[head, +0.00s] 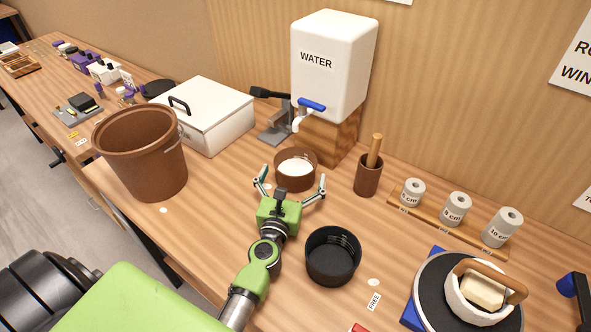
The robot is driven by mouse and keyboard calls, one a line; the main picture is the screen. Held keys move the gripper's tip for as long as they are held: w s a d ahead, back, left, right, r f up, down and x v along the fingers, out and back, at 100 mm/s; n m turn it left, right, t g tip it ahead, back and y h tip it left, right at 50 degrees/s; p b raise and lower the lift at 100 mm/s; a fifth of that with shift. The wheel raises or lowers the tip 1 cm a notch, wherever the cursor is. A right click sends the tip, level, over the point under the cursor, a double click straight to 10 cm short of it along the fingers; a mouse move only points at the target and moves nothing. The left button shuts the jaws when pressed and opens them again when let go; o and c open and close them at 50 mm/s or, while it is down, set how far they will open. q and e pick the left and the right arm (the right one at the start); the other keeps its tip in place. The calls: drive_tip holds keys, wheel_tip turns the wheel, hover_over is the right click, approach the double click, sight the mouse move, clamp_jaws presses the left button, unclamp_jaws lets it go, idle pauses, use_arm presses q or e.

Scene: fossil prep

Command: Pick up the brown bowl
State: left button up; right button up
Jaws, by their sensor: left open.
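The brown bowl (295,183) stands upright on the wooden bench, below the water dispenser, with white contents in it. My left gripper (291,187) is open, its two green-grey fingers spread on either side of the bowl's near part. The left finger is near the bowl's left side and the right finger is near its right side. I cannot tell whether either finger touches the bowl. My right gripper is not in the head view.
A white water dispenser (333,62) on a wooden block stands behind the bowl. A brown cup with a pestle (368,180) is to the right, a black bowl (333,257) nearer. A large brown bucket (142,160) and white box (205,113) stand left.

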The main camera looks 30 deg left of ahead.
sight(300, 152)
use_arm(q)
drive_tip(key=x, duration=0.7)
drive_tip(key=shift+w+a, duration=0.25)
drive_tip(key=shift+s, duration=0.1)
drive_tip(key=shift+r, duration=0.1)
drive_tip(key=c, duration=1.2)
